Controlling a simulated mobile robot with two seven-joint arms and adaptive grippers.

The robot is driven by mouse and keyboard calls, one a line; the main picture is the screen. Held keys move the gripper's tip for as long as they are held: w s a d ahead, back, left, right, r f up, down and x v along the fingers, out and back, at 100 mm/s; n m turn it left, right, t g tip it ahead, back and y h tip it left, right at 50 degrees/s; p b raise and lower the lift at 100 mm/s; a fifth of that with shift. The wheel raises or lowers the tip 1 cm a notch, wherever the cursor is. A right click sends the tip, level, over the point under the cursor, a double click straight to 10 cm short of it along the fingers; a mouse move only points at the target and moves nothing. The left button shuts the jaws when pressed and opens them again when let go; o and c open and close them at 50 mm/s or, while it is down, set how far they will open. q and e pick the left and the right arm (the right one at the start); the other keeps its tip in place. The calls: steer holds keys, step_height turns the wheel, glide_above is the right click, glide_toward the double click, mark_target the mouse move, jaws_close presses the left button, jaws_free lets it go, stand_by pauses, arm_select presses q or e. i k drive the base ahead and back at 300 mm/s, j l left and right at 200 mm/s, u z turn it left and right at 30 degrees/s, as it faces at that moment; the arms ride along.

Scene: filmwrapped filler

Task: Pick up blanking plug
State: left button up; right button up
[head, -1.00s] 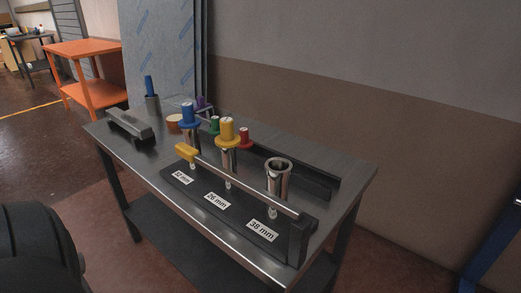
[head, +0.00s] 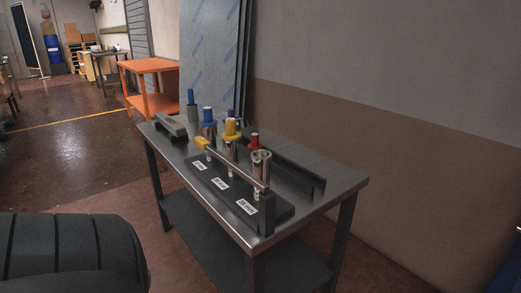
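Several coloured plug-like parts stand on the steel workbench: a blue one (head: 207,116), a yellow one (head: 232,128), a red one (head: 254,141) and a purple one (head: 231,112), partly hidden. I cannot tell which is the blanking plug. The yellow and blue ones sit on shiny metal tubes. An open-topped metal tube (head: 262,157) stands at the right end of a dark rack (head: 230,200) with size labels, the nearest reading 38 mm. A metal bar (head: 238,169) with a yellow end (head: 202,143) runs across the rack front. Neither gripper is in view.
The steel workbench (head: 325,190) stands against the wall, with bare top at its right end. A dark block with a handle (head: 171,126) and a cup with a blue-handled item (head: 191,110) are at its left. An orange table (head: 148,66) stands behind left.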

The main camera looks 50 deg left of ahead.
mark_target(255, 145)
steer(key=l+u, duration=0.15)
steer(key=u, duration=0.25)
steer(key=l+u, duration=0.15)
steer(key=u, duration=0.3)
steer(key=k+l+u, duration=0.1)
steer(key=u, duration=0.3)
